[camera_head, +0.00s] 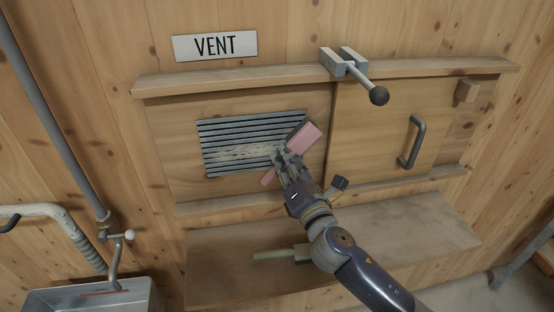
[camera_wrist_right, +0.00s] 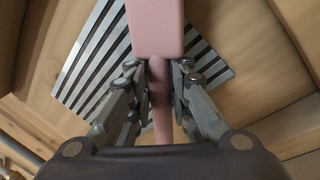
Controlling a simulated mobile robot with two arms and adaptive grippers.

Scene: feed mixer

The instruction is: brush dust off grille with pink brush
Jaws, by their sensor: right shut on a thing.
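The grille (camera_head: 245,143) is a grey slatted vent in the wooden wall panel, with a pale dusty patch across its middle and lower slats. My right gripper (camera_head: 284,162) is shut on the pink brush (camera_head: 305,138) and holds it at the grille's right edge. In the right wrist view the brush (camera_wrist_right: 157,28) extends upward from between the fingers (camera_wrist_right: 158,75), with the grille (camera_wrist_right: 95,65) behind it. I cannot tell whether the bristles touch the slats. My left gripper is not in view.
A sliding wooden door (camera_head: 375,130) with a dark handle (camera_head: 413,142) is right of the grille. A clamp with a ball-ended lever (camera_head: 352,70) sits on the upper rail. A green-handled tool (camera_head: 280,254) lies on the shelf (camera_head: 215,280) below. A metal basin (camera_head: 95,297) and pipes are at left.

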